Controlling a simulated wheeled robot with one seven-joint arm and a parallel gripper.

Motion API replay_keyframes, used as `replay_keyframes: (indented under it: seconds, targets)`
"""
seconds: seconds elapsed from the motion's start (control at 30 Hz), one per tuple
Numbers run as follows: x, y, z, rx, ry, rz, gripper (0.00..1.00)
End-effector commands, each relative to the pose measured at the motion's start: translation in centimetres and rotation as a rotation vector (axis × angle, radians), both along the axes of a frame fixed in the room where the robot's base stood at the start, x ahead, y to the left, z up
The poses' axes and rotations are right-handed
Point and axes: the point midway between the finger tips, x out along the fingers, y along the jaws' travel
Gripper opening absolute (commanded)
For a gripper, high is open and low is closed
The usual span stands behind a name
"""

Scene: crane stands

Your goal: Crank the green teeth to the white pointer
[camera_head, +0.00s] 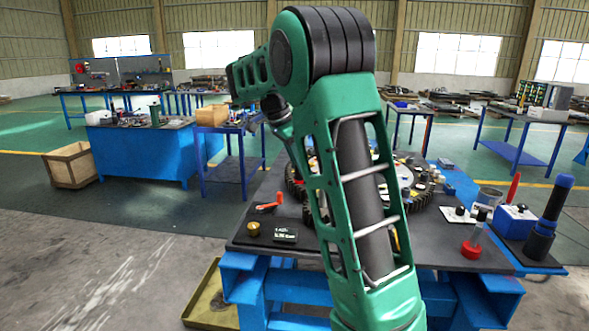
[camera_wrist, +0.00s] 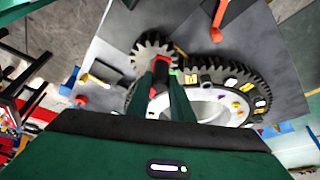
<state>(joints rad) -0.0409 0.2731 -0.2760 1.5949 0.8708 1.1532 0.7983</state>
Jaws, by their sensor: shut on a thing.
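My gripper (camera_wrist: 161,90) shows in the wrist view, its fingers closed around a dark upright crank handle with red on it (camera_wrist: 163,62). The handle stands by a small grey gear (camera_wrist: 152,47). A large dark-toothed gear (camera_wrist: 256,74) lies to the right, with a pale centre and coloured pieces on its face. In the head view my arm covers the gripper, the handle and much of the large gear (camera_head: 417,199). I cannot pick out green teeth or a white pointer for certain in either view.
The gears sit on a dark tabletop (camera_head: 330,262) on a blue frame. A red-based knob (camera_head: 472,247) and a blue box (camera_head: 514,221) are at right.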

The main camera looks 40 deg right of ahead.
Motion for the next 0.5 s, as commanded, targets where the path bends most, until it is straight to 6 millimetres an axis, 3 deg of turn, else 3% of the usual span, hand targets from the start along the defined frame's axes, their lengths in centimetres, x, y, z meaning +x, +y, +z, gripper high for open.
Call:
replay_keyframes:
  seconds: [0.5]
  targets:
    - [0.94,-0.32,0.11,0.0,-0.004,-0.095,0.0]
